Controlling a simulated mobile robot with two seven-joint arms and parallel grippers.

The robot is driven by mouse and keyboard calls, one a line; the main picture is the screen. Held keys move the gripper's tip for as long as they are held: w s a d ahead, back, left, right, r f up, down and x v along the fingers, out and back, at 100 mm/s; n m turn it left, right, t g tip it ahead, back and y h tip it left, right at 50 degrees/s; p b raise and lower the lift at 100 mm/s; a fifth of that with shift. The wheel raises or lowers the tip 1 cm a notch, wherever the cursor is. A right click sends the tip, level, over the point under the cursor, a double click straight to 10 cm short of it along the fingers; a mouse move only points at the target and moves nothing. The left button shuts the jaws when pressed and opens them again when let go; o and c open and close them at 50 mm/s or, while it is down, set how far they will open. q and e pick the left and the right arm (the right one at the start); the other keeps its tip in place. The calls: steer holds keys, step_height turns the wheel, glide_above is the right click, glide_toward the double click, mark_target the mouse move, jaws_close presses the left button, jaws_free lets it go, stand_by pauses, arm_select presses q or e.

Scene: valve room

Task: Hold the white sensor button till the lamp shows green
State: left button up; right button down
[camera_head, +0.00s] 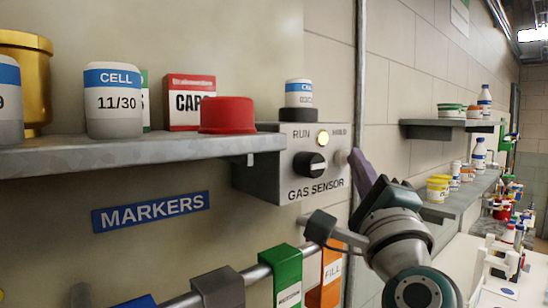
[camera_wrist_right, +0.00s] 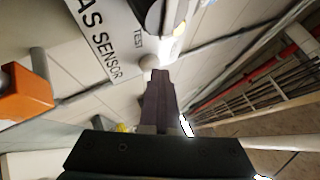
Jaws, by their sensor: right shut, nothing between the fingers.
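The grey gas sensor box (camera_head: 292,190) hangs on the wall at the end of the shelf. Its lamp (camera_head: 323,138), between the RUN and HOLD labels, glows pale yellow, not green. A black knob (camera_head: 310,164) sits below the lamp. The white sensor button (camera_head: 342,157) is at the box's right side; it also shows in the right wrist view (camera_wrist_right: 148,62). My right gripper (camera_head: 357,160) is shut and empty, its fingertips (camera_wrist_right: 160,75) right at the button. I cannot tell whether they touch or press it. My left gripper is out of view.
The shelf (camera_head: 150,151) to the left carries jars, a box and a red cap (camera_head: 228,115). Below the sensor, a rail holds a green tag (camera_head: 286,275) and an orange tag (camera_head: 330,275), close to my right arm. More stocked shelves stand at the right.

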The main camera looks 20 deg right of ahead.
steer(key=shift+s, duration=0.1)
steer(key=shift+s+d+p, duration=0.35)
steer(key=shift+s, duration=0.4)
steer(key=shift+s, duration=0.1)
steer(key=s, duration=0.1)
steer(key=s+d+p, duration=0.1)
steer(key=s, duration=0.1)
steer(key=s+d, duration=0.1)
steer(key=shift+s, duration=0.2)
stand_by(0.4)
